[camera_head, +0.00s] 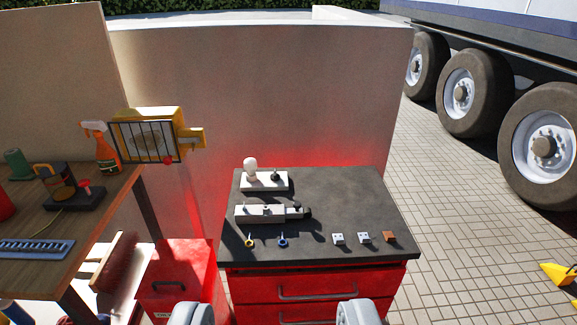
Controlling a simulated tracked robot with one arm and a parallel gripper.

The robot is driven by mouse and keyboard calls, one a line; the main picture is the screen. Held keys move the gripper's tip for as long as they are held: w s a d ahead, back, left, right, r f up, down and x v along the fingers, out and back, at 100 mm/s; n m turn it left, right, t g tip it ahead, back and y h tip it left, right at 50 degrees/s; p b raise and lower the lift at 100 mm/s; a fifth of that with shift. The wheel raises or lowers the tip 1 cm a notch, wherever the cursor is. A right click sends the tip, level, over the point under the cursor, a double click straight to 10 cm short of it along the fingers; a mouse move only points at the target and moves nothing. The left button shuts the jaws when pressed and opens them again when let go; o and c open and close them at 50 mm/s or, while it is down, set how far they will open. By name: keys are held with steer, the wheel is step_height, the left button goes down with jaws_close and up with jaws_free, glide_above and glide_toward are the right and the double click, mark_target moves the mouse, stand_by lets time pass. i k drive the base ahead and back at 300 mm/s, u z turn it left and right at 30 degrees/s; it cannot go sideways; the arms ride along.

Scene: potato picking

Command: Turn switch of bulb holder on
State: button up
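A white bulb (250,168) stands upright at the left of a pale rectangular base (264,186), which looks like the bulb holder. It sits near the back left of the dark top of a red cabinet (355,193). A small dark knob or switch (275,177) stands on the base, right of the bulb; its setting is too small to tell. The bulb does not look lit. My gripper (273,314) shows at the bottom edge as two grey rounded fingers set wide apart. It is open and empty, in front of the cabinet and apart from the holder.
A pale block device (262,214) lies before the holder. Two small ring-ended parts and several small blocks (364,238) line the front. A wooden bench (115,185) with tools stands left. A wall (290,95) rises behind.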

mark_target(274, 177)
steer(key=u, duration=0.45)
steer(key=i, duration=2.15)
steer(key=z, duration=0.4)
